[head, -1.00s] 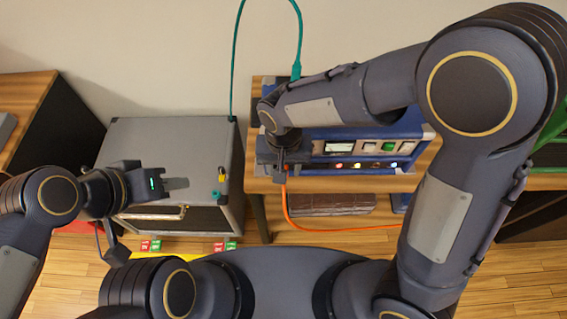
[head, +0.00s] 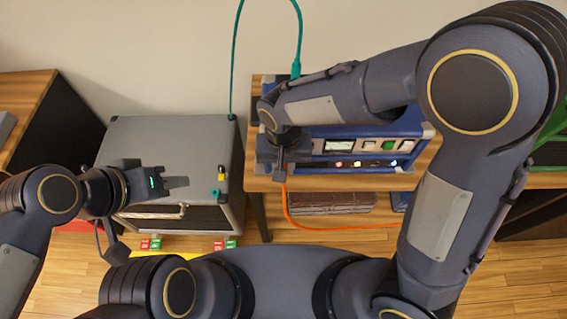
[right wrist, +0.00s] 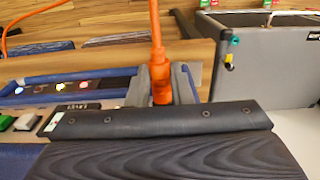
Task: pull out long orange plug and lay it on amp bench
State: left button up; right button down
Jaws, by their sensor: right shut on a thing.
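The orange plug (right wrist: 160,75) sits between the two fingers of my right gripper (right wrist: 162,86) in the right wrist view. Its orange cord runs up and away from the fingers. In the head view my right gripper (head: 282,172) is at the left front of the blue amp (head: 345,131), with the orange cord (head: 287,210) hanging below it. The plug's inner end is hidden, so I cannot tell whether it is in a socket. The amp stands on the wooden amp bench (head: 345,183). My left gripper (head: 182,183) is empty above the grey cabinet; its finger gap is unclear.
The grey cabinet (head: 165,140) stands left of the bench, with a yellow-and-black plug (head: 221,173) and a teal plug (head: 216,192) at its right front. A teal cable (head: 299,35) loops above the amp. A brown box (head: 330,202) lies under the bench. Bench front is narrow.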

jog(key=shift+s, duration=0.1)
jog(key=shift+s+f+b, duration=0.15)
jog(key=shift+s+b, duration=0.15)
jog(key=shift+s, duration=1.7)
